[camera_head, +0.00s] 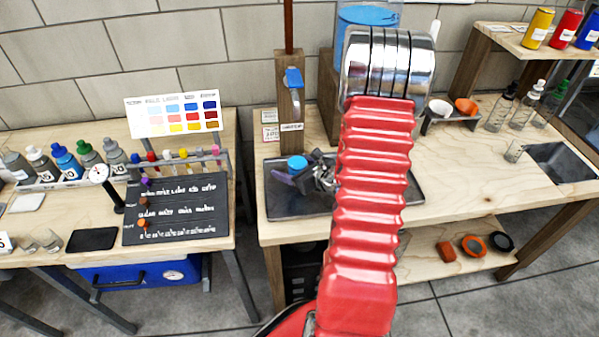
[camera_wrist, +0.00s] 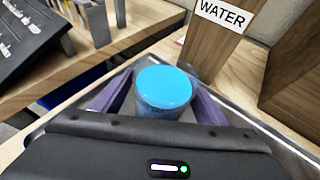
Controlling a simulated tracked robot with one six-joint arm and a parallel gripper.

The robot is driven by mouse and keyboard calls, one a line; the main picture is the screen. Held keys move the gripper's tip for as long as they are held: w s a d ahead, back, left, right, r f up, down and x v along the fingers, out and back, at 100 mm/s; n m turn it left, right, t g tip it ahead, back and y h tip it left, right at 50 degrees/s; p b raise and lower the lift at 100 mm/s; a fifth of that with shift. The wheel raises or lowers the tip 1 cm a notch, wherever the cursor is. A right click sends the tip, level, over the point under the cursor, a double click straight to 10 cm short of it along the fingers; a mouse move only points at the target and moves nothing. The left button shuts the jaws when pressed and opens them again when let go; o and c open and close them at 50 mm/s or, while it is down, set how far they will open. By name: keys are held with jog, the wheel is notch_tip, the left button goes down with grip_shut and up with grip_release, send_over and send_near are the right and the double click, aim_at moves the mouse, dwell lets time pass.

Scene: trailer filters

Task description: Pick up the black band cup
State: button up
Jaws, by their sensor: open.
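A cup with a bright blue top (camera_wrist: 164,88) stands upright between my gripper's purple fingers in the wrist view. In the head view its blue top (camera_head: 297,162) shows over the dark metal tray (camera_head: 300,208). My gripper (camera_wrist: 160,98) is open, with one finger on each side of the cup; I cannot tell if either touches it. In the head view my gripper (camera_head: 302,178) is low over the tray, partly behind my red arm sleeve. The cup's lower part is hidden by my gripper body, and a black band on it cannot be made out.
A wooden post with a WATER sign (camera_wrist: 222,16) stands just behind the cup. The tray rim (camera_wrist: 278,138) lies close to the right. A colour chart (camera_head: 175,115) and paint bottles (camera_head: 65,160) are on the left bench. Clear bottles (camera_head: 522,110) and a sink (camera_head: 560,163) are right.

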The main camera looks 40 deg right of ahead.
jog(key=shift+c, duration=0.3)
jog(key=shift+w, duration=0.1)
jog(key=c, duration=1.2)
